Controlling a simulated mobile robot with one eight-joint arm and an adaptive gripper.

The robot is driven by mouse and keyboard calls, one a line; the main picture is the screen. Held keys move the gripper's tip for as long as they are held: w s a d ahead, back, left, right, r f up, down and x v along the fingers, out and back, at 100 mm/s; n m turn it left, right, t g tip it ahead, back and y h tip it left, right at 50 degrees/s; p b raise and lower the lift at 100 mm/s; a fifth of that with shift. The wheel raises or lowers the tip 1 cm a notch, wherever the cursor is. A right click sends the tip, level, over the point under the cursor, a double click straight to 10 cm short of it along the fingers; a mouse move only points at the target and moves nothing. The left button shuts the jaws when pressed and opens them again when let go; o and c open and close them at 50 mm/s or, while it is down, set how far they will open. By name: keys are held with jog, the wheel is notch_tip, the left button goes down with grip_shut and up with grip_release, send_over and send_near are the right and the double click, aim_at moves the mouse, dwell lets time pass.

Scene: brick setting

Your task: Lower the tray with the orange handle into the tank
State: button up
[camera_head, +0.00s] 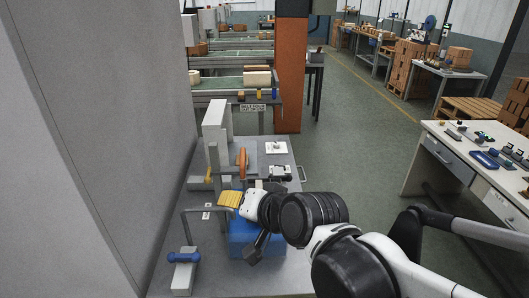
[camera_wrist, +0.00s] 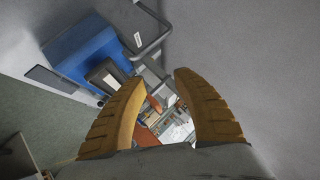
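An orange upright piece (camera_head: 242,163), which looks like the handle, stands beside the white and grey machine on the grey bench in the head view. I cannot make out the tray's body. A blue box (camera_head: 242,238), likely the tank, stands on the bench below my wrist, partly hidden by it. The blue box also shows at upper left in the wrist view (camera_wrist: 85,48). My gripper (camera_head: 230,199) has yellow fingers and is above the box's far side, nearer to me than the orange piece. In the wrist view its fingers (camera_wrist: 160,100) are apart, with nothing held between them.
The white and grey machine (camera_head: 216,135) rises at the bench's far left. A grey bent rail (camera_head: 184,225) stands left of the blue box. A blue dumbbell-shaped piece (camera_head: 184,257) rests on a pale block at the front left. A grey wall (camera_head: 80,150) closes the left side.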

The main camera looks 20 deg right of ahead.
aim_at(242, 166)
jog(key=w+a+r+m+t+p, duration=0.15)
jog(key=w+r+m+t, duration=0.6)
jog(key=w+m, duration=0.75)
jog(key=d+f+m+h, duration=0.2)
jog(key=m+h, duration=0.1)
jog(key=m, duration=0.4)
jog(key=d+f+m+g+h, duration=0.1)
jog(key=d+f+m+h, duration=0.1)
jog(key=m, duration=0.5)
jog(key=s+d+f+m+h, duration=0.1)
jog(key=d+f+m+h, duration=0.1)
jog(key=m, duration=0.4)
jog(key=shift+d+f+m+h, duration=0.2)
jog(key=shift+f+m+h, duration=0.2)
jog(key=shift+f+h, duration=0.6)
jog(key=shift+w+d+f+m, duration=0.1)
jog(key=shift+d+f+m, duration=0.1)
jog(key=shift+f+m, duration=0.15)
jog(key=b+x, duration=0.1)
jog(key=x, duration=0.9)
jog(key=shift+w+d+f+b, duration=0.1)
jog(key=shift+w+d+b, duration=0.05)
jog(key=shift+w+b, duration=0.15)
jog(key=shift+s, duration=0.1)
jog(key=shift+f, duration=0.1)
grip_shut()
